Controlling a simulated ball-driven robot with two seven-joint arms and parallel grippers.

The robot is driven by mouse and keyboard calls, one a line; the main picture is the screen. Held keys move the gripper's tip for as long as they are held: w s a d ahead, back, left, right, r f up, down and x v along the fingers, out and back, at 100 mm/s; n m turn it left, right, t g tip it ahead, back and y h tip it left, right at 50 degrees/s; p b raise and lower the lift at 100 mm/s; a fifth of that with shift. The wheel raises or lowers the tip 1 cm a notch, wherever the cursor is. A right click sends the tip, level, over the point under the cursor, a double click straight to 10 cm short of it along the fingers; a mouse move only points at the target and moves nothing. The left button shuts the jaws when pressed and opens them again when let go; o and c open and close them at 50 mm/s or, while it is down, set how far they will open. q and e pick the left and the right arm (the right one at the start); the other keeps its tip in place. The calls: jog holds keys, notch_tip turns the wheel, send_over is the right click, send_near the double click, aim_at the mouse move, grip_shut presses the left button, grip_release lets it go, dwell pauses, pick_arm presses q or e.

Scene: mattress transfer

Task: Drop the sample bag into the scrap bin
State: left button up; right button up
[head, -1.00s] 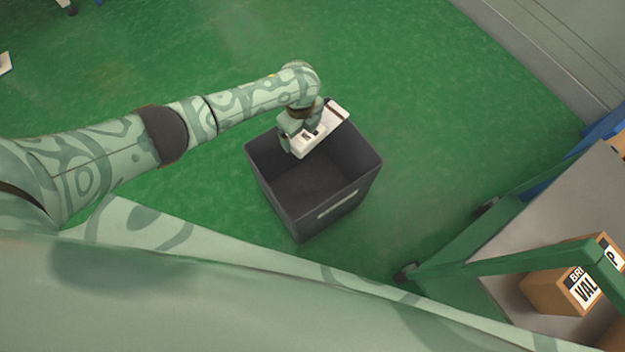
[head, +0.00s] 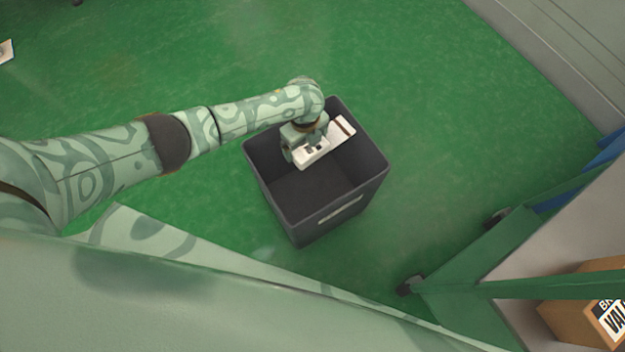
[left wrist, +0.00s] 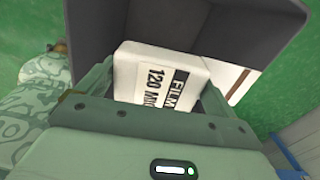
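The sample bag (head: 341,130) is a flat white pack with a dark stripe. Black lettering including "FILM" shows on it in the left wrist view (left wrist: 150,65). My left gripper (head: 309,143) is shut on the bag and holds it within the mouth of the scrap bin, near its far corner. The scrap bin (head: 356,195) is a dark grey, open-topped box standing on the floor, with a pale label on its near right side. Its wall also shows in the left wrist view (left wrist: 200,22). The visible bin floor looks empty. My right gripper is not in view.
A green-framed trolley or rack (head: 455,262) with casters stands at the lower right, holding a cardboard box (head: 580,318). A grey wall or panel (head: 570,45) is at the upper right. Green floor (head: 430,110) around the bin is clear.

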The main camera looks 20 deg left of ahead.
pick_arm(q)
jog(key=shift+r, duration=0.1)
jog(key=shift+r+p, duration=0.3)
jog(key=shift+r, duration=0.05)
notch_tip(320, 180, up, 6)
jog(key=p, duration=0.4)
jog(key=shift+w+r, duration=0.15)
jog(key=shift+r, duration=0.05)
notch_tip(320, 180, up, 9)
jog(key=p, duration=0.5)
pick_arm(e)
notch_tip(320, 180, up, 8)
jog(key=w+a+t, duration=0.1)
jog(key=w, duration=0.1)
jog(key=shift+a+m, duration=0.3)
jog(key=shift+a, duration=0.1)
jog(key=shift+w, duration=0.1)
